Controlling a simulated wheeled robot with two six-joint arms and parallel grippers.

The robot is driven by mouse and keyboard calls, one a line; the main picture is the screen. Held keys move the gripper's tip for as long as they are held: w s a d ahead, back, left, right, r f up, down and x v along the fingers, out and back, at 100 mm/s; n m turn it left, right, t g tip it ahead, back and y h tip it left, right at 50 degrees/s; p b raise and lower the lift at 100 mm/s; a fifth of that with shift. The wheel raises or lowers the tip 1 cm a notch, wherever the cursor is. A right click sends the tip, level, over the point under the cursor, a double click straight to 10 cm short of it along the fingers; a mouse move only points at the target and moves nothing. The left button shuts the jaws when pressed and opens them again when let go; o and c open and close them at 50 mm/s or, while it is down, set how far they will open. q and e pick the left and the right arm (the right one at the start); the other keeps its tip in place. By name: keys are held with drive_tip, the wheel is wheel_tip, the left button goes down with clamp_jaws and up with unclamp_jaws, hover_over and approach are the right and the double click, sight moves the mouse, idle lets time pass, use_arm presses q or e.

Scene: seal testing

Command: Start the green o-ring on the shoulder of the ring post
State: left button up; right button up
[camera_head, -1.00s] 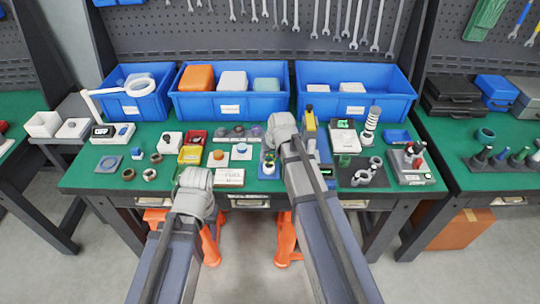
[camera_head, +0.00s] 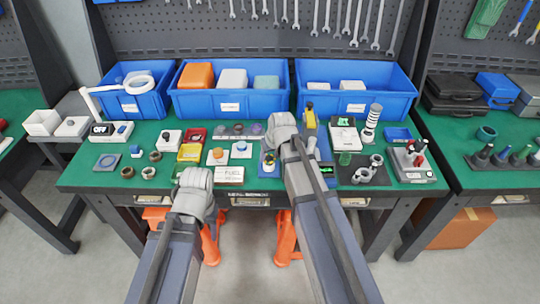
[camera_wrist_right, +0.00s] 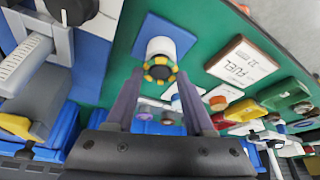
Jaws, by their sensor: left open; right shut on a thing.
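The ring post (camera_wrist_right: 163,50) is a short white cylinder on a square blue base (camera_wrist_right: 180,32) in the right wrist view. Its near end shows yellow and dark patches. A green o-ring (camera_wrist_right: 160,76) seems to lie around that end, partly mixed with the yellow patches; I cannot tell if it touches the shoulder. My right gripper (camera_wrist_right: 159,82) is shut on the o-ring, with one fingertip on each side of the post's end. In the head view the post (camera_head: 268,170) stands just below my right gripper. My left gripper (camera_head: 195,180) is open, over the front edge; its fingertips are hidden.
A white FUEL block (camera_head: 229,174) lies left of the post. Small coloured trays and blocks crowd the green table (camera_head: 95,178). A dark fixture with metal rings (camera_head: 362,172) is to the right. Blue bins (camera_head: 230,105) line the back.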

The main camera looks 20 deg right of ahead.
drive_tip(key=shift+f, duration=0.25)
drive_tip(key=o, duration=1)
drive_tip(key=shift+o, duration=0.2)
drive_tip(key=shift+r, duration=0.1)
wheel_tip(320, 180, up, 7)
drive_tip(key=p, duration=0.6)
drive_tip(key=shift+p, duration=0.4)
